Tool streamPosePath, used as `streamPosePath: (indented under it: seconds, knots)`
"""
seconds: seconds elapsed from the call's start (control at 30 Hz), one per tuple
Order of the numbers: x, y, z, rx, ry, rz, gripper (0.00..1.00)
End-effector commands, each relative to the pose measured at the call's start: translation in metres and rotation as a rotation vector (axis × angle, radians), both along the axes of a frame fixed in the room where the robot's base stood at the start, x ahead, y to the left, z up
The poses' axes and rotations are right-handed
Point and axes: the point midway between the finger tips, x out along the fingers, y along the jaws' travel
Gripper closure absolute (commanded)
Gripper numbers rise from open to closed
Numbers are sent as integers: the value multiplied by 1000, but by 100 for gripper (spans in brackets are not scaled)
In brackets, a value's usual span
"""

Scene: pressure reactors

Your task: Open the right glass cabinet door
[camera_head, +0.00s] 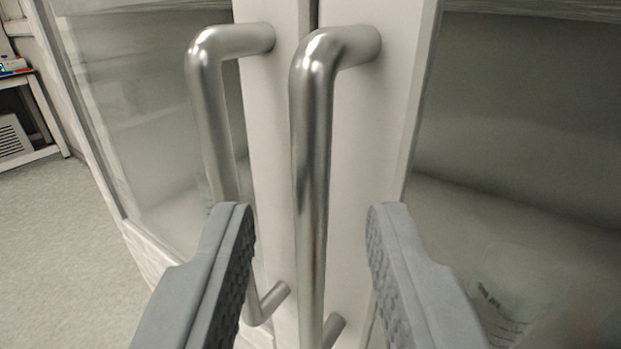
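The right glass cabinet door (371,130) has a white frame and a glass pane, and it looks shut against the left door (274,140). Its handle (311,170) is a vertical metal bar with bent ends, fixed near the door's inner edge. A matching left handle (212,120) stands beside it on the left door. My gripper (308,212) is open, with one grey finger on each side of the right handle's bar. Neither finger visibly touches the right handle.
A blurred clear container (513,290) shows behind the right glass. At the far left, a white rack (38,115) stands on the pale floor (60,240). The floor between the rack and the cabinet is clear.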

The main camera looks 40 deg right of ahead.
Motion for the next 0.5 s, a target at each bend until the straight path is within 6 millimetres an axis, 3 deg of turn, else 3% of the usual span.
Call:
streamPosePath:
  seconds: [0.4, 0.5]
  knots:
    - [6, -5, 0, -1, -1, 0, 67]
    - [6, -5, 0, -1, -1, 0, 85]
